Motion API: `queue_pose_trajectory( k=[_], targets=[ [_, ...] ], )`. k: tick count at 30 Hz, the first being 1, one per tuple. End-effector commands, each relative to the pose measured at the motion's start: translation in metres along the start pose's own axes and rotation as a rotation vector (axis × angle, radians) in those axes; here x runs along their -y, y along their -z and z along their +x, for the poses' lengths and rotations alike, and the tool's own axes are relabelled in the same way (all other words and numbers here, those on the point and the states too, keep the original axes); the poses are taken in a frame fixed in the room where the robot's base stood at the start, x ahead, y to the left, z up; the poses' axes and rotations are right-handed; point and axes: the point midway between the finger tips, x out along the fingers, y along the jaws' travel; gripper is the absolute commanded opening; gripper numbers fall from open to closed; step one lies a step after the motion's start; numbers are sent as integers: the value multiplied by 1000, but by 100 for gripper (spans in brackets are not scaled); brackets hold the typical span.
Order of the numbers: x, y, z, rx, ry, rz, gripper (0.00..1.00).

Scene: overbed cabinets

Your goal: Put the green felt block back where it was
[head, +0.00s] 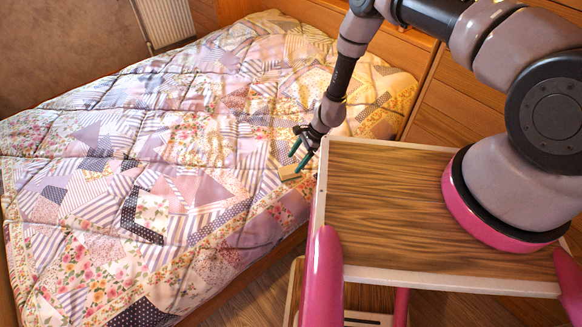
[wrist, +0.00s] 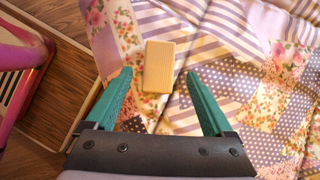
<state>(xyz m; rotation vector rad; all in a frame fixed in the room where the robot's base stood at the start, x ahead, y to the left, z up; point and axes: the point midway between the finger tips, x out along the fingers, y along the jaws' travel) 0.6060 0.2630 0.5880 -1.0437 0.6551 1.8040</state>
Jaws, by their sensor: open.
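I see no green felt block in either view. A small tan block (head: 289,173) lies on the patchwork quilt near the bed's right edge in the head view. It also shows in the wrist view (wrist: 159,65) as a plain tan rectangle. My gripper (head: 297,163) has green fingers and is open, pointing down at the quilt by the tan block. In the wrist view my gripper (wrist: 159,76) has its fingertips to either side of the tan block, with gaps on both sides. I cannot tell how far above the block they are.
The bed's patchwork quilt (head: 140,160) is broad, slightly wrinkled and otherwise clear. Wooden cabinets (head: 470,95) stand behind at the right. A white radiator (head: 165,22) is on the far wall. The wooden floor (head: 250,295) shows beside the bed.

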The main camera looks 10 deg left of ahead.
Motion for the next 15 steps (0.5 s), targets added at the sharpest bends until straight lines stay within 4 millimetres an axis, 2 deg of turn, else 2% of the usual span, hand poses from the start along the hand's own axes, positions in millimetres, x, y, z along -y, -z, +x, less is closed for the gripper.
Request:
queue_pose_trajectory(
  k=[1,6,10,15],
  targets=[
    [1,0,-13,0,3,1,86],
    [0,0,-45,0,1,0,86],
    [0,0,-60,0,0,-1,86],
    [0,0,-68,-1,-1,-1,86]
  ],
)
